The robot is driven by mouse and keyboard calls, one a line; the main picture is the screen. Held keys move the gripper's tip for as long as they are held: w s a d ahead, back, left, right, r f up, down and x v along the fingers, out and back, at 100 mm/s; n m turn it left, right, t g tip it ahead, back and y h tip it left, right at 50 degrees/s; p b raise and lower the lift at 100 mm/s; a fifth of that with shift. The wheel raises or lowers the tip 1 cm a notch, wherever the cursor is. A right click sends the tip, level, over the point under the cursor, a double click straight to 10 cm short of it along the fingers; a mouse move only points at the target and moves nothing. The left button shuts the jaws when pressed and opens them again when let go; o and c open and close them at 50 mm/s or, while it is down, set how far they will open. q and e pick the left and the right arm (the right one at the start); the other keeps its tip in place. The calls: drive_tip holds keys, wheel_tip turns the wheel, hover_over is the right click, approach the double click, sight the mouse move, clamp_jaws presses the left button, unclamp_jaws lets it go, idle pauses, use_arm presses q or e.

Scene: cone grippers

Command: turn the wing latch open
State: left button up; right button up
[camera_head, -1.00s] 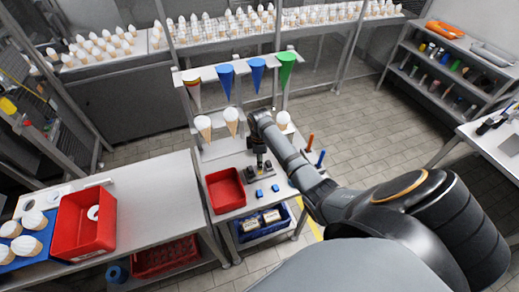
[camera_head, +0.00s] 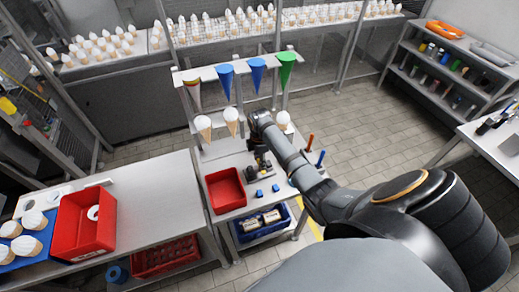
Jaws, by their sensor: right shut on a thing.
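My right arm comes in from the lower right and reaches over the small work table (camera_head: 232,158). My right gripper (camera_head: 262,162) points down at the dark fixtures (camera_head: 251,173) on the table top, behind two small blue blocks. It is shut on the wing latch there. The latch is very small and mostly hidden by the gripper, so I cannot tell its exact angle. My left gripper is not in view.
A red bin (camera_head: 225,190) stands just left of the fixtures. Blue blocks (camera_head: 260,194) lie in front. Cones hang in a rack (camera_head: 240,72) behind. An orange and a blue upright handle (camera_head: 320,158) stand to the right, near my forearm.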

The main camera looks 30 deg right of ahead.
drive_tip(key=o, duration=1.2)
drive_tip(key=shift+c, duration=0.2)
drive_tip(key=shift+r, duration=0.2)
wheel_tip(320, 180, up, 12)
drive_tip(key=shift+f, duration=0.2)
